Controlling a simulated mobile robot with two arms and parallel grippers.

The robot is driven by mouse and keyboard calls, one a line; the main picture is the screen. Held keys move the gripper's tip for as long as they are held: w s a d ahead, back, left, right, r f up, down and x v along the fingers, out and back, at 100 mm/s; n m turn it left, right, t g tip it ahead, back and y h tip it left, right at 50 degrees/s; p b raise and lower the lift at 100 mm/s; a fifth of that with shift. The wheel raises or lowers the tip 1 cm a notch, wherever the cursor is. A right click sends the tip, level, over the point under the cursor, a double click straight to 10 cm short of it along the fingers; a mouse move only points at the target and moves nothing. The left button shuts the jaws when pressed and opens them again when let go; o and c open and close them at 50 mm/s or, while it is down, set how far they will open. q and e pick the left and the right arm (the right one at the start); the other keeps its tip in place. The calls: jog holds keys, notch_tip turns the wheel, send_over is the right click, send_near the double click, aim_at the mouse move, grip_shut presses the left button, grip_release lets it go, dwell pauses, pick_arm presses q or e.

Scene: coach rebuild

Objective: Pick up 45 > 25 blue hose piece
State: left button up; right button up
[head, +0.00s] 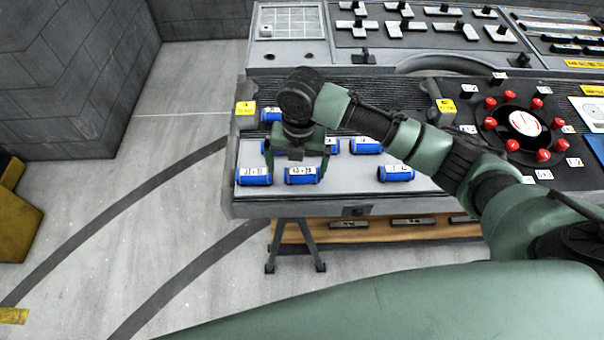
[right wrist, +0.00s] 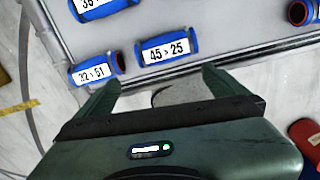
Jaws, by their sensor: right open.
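The blue hose piece labelled 45 > 25 (head: 302,176) lies at the front edge of the grey table. In the right wrist view the same 45 > 25 piece (right wrist: 168,48) lies just beyond the fingertips, in line with the gap between them, its label readable. My right gripper (head: 297,170) points down over it in the head view, open, with nothing between its fingers; its fingers also show in the right wrist view (right wrist: 160,80). The blue 32 > 51 piece (right wrist: 95,71) lies close to its left, near the left fingertip. My left gripper is not in view.
More blue hose pieces lie on the table (head: 346,190), one to the right (head: 396,173) and one behind (head: 366,146). A panel with red knobs (head: 523,122) stands right of them. A yellow tag (head: 245,108) marks the table's left corner. Open floor lies left.

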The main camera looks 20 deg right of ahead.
aim_at(302, 170)
jog(key=shift+w+d+r+n+h, duration=0.15)
jog(key=shift+w+d+r+n, duration=0.15)
jog(key=shift+w+d+r, duration=0.15)
jog(key=shift+w+d+r+n+h, duration=0.15)
jog(key=shift+w+d+r+n, duration=0.15)
jog(key=shift+d, duration=0.25)
jog(key=f+p, duration=0.1)
jog(key=f, duration=0.2)
jog(key=f+p, duration=0.1)
jog(key=f, duration=0.3)
jog(key=shift+w, duration=0.2)
jog(key=shift+f, duration=0.3)
jog(key=shift+c, duration=0.3)
jog(key=c, duration=1.2)
jog(key=shift+c, duration=0.2)
jog(key=shift+w+r, duration=0.1)
